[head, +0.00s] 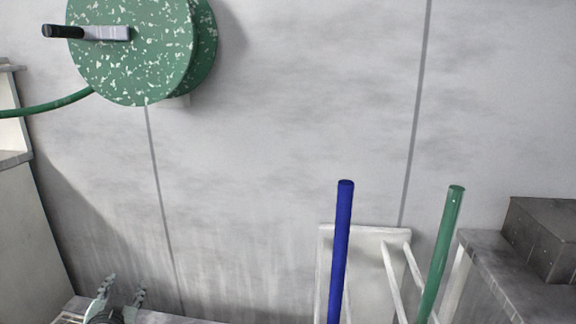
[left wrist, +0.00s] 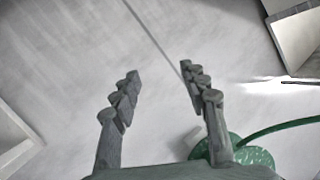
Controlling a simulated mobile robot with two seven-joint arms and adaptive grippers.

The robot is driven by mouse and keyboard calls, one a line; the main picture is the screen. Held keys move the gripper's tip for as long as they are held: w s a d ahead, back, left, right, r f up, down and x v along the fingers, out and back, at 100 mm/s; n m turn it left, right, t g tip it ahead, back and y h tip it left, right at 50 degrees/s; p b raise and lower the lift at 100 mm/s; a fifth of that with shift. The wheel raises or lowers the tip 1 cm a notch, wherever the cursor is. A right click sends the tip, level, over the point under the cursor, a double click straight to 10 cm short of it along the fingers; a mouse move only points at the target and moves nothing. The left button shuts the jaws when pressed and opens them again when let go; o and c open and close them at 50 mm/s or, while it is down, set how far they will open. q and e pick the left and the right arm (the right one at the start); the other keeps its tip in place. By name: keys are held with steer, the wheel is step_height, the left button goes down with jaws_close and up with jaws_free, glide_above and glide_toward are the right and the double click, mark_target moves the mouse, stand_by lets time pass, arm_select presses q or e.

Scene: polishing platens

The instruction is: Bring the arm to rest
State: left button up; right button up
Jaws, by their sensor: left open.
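My left gripper (head: 122,290) is low at the left of the head view, its two fingers pointing up and spread apart. In the left wrist view the same gripper (left wrist: 160,70) is open, with nothing between its fingers and only grey surface beyond them. My right gripper is in neither view.
A green speckled reel (head: 140,50) with a dark handle and green hose (head: 50,106) is on the grey wall. It also shows in the left wrist view (left wrist: 256,157). A blue pole (head: 341,250) and green pole (head: 441,250) stand by a white rack (head: 368,231). A grey box (head: 540,238) is at right.

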arm_select(q)
steer(key=s+d+f+g+h, duration=0.1)
steer(key=s+d+f+g, duration=0.2)
steer(key=s+f, duration=0.5)
steer(key=s+d+f+g+h, duration=0.1)
steer(key=s+d+f+g, duration=0.2)
steer(key=s+f, duration=0.5)
steer(key=s+d+f+g+h, duration=0.1)
steer(key=s+d+f+g, duration=0.2)
steer(key=s, duration=1)
step_height(320, 180, down, 6)
steer(key=g, duration=0.2)
steer(key=shift+s+d+r+g, duration=0.2)
steer(key=shift+s+d+g, duration=0.1)
steer(key=shift+s+d, duration=0.1)
